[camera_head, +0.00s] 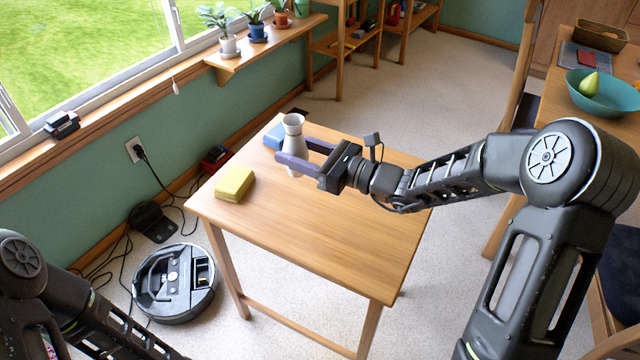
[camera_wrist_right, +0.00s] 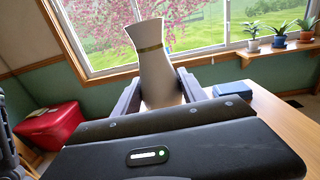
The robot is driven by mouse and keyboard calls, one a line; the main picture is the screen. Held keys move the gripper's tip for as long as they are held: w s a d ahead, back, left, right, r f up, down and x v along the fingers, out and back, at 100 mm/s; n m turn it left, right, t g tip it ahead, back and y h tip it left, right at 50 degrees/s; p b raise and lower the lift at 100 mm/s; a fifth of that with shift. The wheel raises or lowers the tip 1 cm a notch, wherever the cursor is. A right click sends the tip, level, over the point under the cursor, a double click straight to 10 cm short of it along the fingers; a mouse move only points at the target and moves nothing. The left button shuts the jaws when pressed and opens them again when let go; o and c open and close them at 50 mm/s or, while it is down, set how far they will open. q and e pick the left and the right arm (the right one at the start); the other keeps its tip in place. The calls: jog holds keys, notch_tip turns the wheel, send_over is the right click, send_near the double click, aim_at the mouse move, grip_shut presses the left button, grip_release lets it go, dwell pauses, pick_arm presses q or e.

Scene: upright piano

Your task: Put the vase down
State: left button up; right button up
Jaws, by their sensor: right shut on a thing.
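A pale grey vase (camera_head: 293,124) with a flared mouth and a narrow neck is at the far left part of the small wooden table (camera_head: 330,240). My right gripper (camera_head: 298,156) is shut on its body, one finger on each side. In the right wrist view the vase (camera_wrist_right: 155,58) stands between the fingers, nearly upright with a slight lean, with a gold band at its neck. The fingers hide part of its lower body. I cannot tell whether its base touches the tabletop. My left arm shows at the lower left, but its gripper is out of view.
A yellow block (camera_head: 234,184) lies at the table's left edge, and a blue box (camera_head: 273,136) is close behind the vase. The table's middle and front are clear. A robot vacuum (camera_head: 175,283) is on the floor at left. Potted plants stand on the window shelf (camera_head: 262,52).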

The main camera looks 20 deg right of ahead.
notch_tip(320, 180, down, 6)
jog(key=shift+f+b, duration=0.1)
jog(key=shift+b, duration=0.4)
jog(key=shift+f+b, duration=0.35)
jog(key=shift+f, duration=1.5)
jog(key=shift+f, duration=0.15)
jog(key=o, duration=1.5)
